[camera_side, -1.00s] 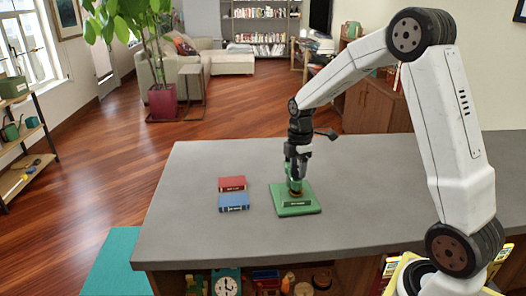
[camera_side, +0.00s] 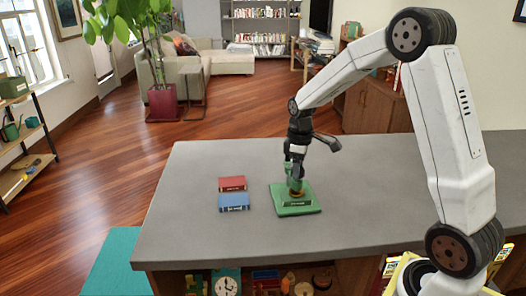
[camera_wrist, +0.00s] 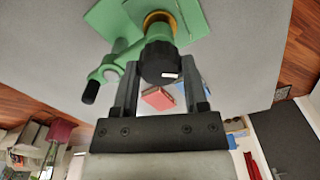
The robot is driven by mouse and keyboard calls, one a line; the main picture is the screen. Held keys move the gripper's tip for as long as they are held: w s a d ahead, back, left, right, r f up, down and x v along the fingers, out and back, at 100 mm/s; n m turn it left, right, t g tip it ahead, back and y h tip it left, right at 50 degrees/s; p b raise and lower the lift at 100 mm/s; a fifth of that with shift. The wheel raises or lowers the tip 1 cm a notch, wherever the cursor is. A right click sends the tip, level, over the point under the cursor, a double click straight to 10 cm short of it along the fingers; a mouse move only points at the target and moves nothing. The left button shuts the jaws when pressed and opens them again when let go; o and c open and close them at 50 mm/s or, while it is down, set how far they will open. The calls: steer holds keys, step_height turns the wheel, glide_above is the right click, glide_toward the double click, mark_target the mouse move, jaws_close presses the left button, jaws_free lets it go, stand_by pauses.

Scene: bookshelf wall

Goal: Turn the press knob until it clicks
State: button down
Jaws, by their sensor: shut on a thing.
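The green press (camera_side: 296,208) stands on the grey counter, with a flat square base and a brass ring low on it. In the wrist view the press (camera_wrist: 126,45) shows a side arm with a black handle (camera_wrist: 90,92). Its black round knob (camera_wrist: 160,58) has a small white mark on its edge. My gripper (camera_side: 295,173) points down over the press. In the wrist view my gripper (camera_wrist: 160,74) has one finger on each side of the knob, shut on it. The side view mostly hides the knob behind the fingers.
A red book (camera_side: 232,183) and a blue book (camera_side: 234,202) lie left of the press, apart from it. The grey counter (camera_side: 400,205) is clear to the right and behind. Shelves with small objects lie under its front edge.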

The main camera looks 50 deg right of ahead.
steer(key=m, duration=0.5)
steer(key=shift+m, duration=0.3)
steer(key=m, duration=1)
steer(key=shift+m, duration=0.4)
steer(key=m, duration=0.5)
steer(key=shift+w, duration=0.1)
steer(key=shift+c, duration=0.5)
jaws_free()
steer(key=shift+r, duration=0.1)
